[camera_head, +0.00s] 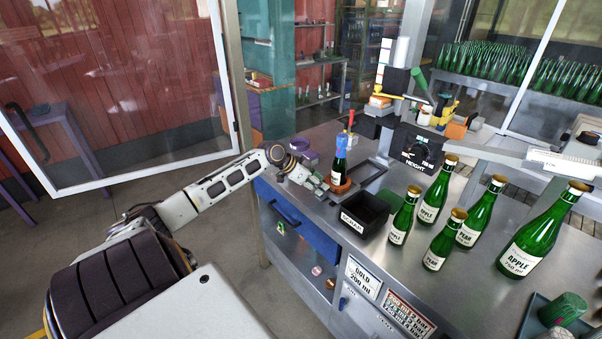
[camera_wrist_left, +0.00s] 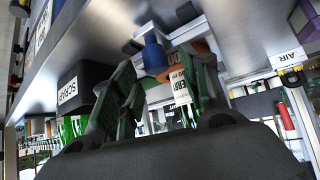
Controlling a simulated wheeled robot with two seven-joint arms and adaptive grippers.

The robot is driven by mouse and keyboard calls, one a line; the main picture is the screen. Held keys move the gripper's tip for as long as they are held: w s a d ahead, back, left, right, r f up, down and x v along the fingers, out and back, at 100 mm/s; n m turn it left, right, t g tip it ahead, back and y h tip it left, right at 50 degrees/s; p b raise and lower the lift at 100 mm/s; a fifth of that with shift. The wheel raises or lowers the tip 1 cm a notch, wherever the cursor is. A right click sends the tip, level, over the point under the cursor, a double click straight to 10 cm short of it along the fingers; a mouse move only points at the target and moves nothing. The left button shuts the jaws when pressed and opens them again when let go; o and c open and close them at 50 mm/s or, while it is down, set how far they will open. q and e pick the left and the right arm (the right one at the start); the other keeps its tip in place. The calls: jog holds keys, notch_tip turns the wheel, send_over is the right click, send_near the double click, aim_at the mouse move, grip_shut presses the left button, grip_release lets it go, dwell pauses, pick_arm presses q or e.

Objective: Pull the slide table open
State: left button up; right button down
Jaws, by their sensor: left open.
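The holder appears to belong to the slide table, whose dark rail frame (camera_head: 372,172) runs back toward the press. My left gripper (camera_head: 319,184) is open, low at the left side of the holder. In the left wrist view, the gripper's fingers (camera_wrist_left: 165,70) spread on both sides of the labelled bottle (camera_wrist_left: 181,88) and blue part (camera_wrist_left: 154,55). I cannot tell whether they touch anything. My right gripper is out of view.
A black SCRAP bin (camera_head: 364,214) stands just right of the holder. Several green bottles (camera_head: 434,196) stand on the bench's right. The press with its HEIGHT dial (camera_head: 417,150) is behind. A glass door (camera_head: 130,90) hangs open at left.

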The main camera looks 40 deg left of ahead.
pick_arm(q)
jog(key=v, duration=0.9)
dwell(0.4)
dwell(0.4)
jog(key=shift+f, duration=0.15)
